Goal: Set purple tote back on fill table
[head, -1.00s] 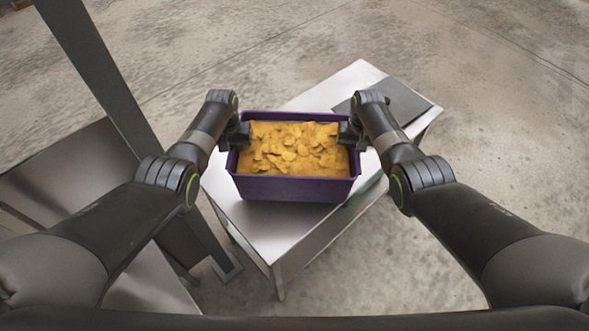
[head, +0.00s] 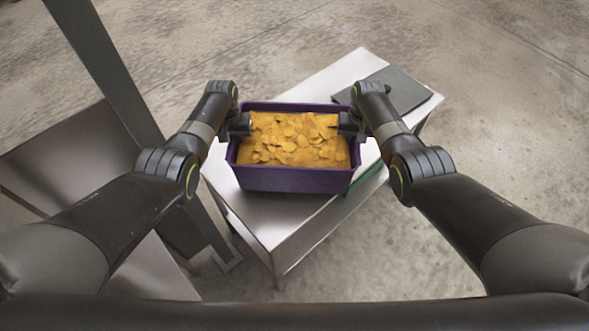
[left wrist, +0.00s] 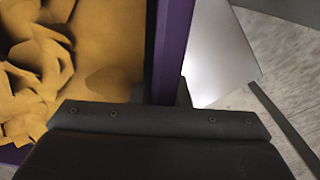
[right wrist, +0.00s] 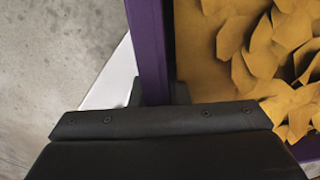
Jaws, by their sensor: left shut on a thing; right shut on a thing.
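The purple tote (head: 294,180), full of yellow-orange chips (head: 300,140), is upright over the steel fill table (head: 272,215). I cannot tell whether its base touches the tabletop. My left gripper (head: 240,126) is shut on the tote's left wall, and my right gripper (head: 350,126) is shut on its right wall. The left wrist view shows the purple wall (left wrist: 174,40) running down into the jaws, with the chips to its left. The right wrist view shows the opposite wall (right wrist: 148,45) between the jaws, with chips to its right.
A dark grey flat plate (head: 400,92) lies at the table's far right end. A green strip (head: 365,192) shows along the table's right side. A grey post (head: 110,75) and another steel surface (head: 70,155) stand at the left. Bare concrete floor lies beyond.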

